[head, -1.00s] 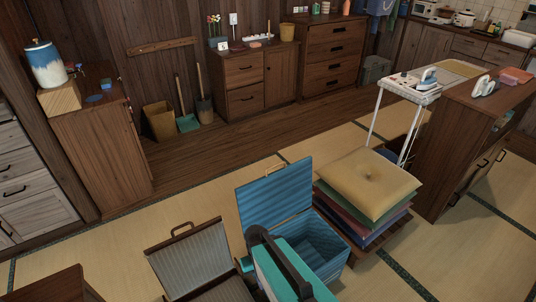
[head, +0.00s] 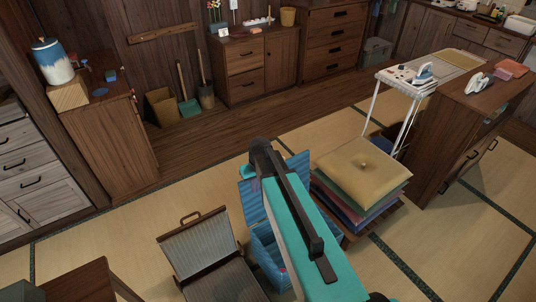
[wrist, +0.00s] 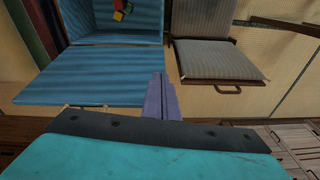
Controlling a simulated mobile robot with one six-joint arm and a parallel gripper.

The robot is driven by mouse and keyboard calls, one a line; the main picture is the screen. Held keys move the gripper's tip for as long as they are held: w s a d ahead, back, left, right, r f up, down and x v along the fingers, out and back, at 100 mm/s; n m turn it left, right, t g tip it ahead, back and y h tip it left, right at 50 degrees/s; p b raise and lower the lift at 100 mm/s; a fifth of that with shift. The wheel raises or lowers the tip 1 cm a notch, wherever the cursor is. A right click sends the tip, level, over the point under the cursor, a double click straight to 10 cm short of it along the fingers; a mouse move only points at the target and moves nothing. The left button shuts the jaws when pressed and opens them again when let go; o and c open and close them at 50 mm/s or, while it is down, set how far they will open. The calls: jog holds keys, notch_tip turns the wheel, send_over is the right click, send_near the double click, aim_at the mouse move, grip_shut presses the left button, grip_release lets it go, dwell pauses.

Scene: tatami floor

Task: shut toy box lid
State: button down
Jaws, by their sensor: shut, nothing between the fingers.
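The toy box (head: 264,250) is blue with a ribbed lining, and its blue lid (head: 300,166) stands open. In the head view my teal arm hides much of both. In the wrist view the lid (wrist: 90,86) shows nearly whole, with the box interior (wrist: 80,36) beyond it and several coloured blocks (wrist: 122,10) inside. My gripper (wrist: 161,82) has purple fingers, closed together and empty, beside the lid's right edge in the wrist view.
An open brown case (head: 200,244) with a grey striped lining stands left of the box. A stack of cushions (head: 362,175) is close on the right. An ironing board (head: 425,74) stands behind the cushions. The tatami (head: 170,205) behind the case is free.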

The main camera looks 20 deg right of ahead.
jog(key=w+d+r+t, duration=0.1)
jog(key=w+d+r, duration=0.2)
jog(key=w+d, duration=0.3)
jog(key=w+d+r+n+t, duration=0.1)
jog(key=w+d+r, duration=0.3)
jog(key=w, duration=0.6)
jog(key=shift+d+r+t, duration=0.15)
jog(key=shift+d+t, duration=0.15)
jog(key=shift+d, duration=0.95)
jog(key=shift+w, duration=0.15)
jog(key=shift+d+p+x, duration=0.25)
jog(key=shift+p+x, duration=1.55)
jog(key=shift+x, duration=3.25)
jog(key=shift+s+p, duration=0.95)
jog(key=shift+s, duration=1.15)
